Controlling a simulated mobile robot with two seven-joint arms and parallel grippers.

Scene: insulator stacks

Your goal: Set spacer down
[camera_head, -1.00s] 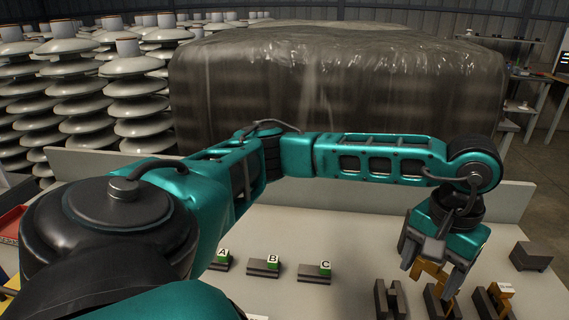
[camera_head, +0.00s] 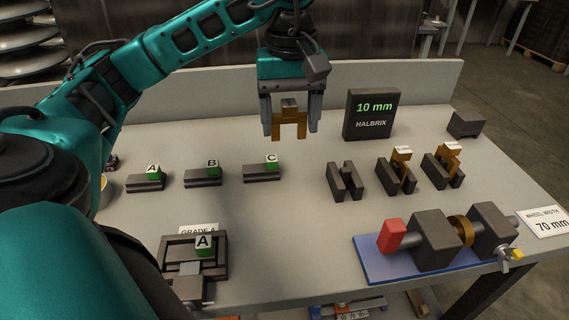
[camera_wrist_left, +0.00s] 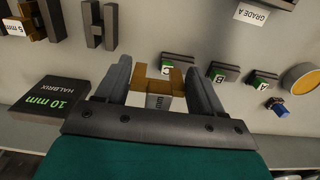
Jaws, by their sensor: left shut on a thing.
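My left gripper (camera_head: 291,122) is shut on a brown, fork-shaped spacer (camera_head: 289,129) and holds it above the table, behind and slightly right of the block marked C (camera_head: 271,161). The spacer's prongs point down. In the left wrist view the spacer (camera_wrist_left: 158,83) sits between both fingers, with a white label partly readable as "mm". Three dark slotted holders stand to the right: the left one (camera_head: 336,190) is empty, the middle and right ones hold brown spacers (camera_head: 400,160) (camera_head: 449,155). My right gripper is not in view.
Blocks A (camera_head: 153,172) and B (camera_head: 212,168) rest on dark bases left of C. A black "10 mm" display (camera_head: 370,115) stands at the back. A blue-based fixture (camera_head: 375,268) with a brass ring is at front right. The table (camera_head: 270,230) is clear in the middle.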

